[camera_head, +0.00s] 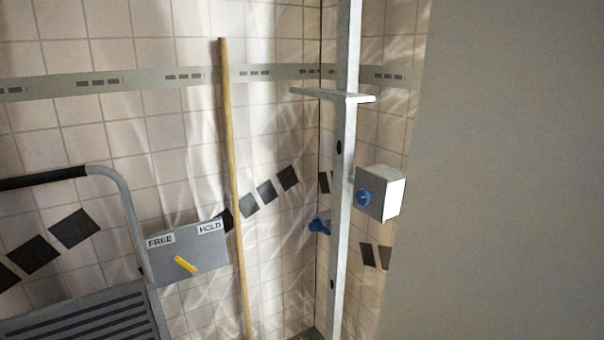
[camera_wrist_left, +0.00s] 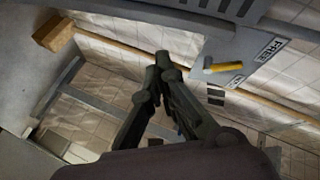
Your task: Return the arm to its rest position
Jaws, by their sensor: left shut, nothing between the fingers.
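My left gripper (camera_wrist_left: 163,62) shows in the left wrist view with its dark fingers shut together at the tips and nothing between them. It is apart from the grey panel (camera_wrist_left: 235,48) with the yellow lever (camera_wrist_left: 223,67), which lies to the right of the fingertips. In the head view the same grey panel (camera_head: 215,262) carries the labels FREE and HOLD, and the yellow lever (camera_head: 185,264) points up and left toward FREE. Neither gripper shows in the head view. My right gripper is in neither view.
A wooden pole (camera_head: 231,170) leans on the tiled wall. A metal post (camera_head: 343,200) with a bracket and a white box (camera_head: 382,193) with a blue knob stands at the corner. A stepladder (camera_head: 85,310) is at lower left. A large grey surface (camera_head: 510,170) fills the right.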

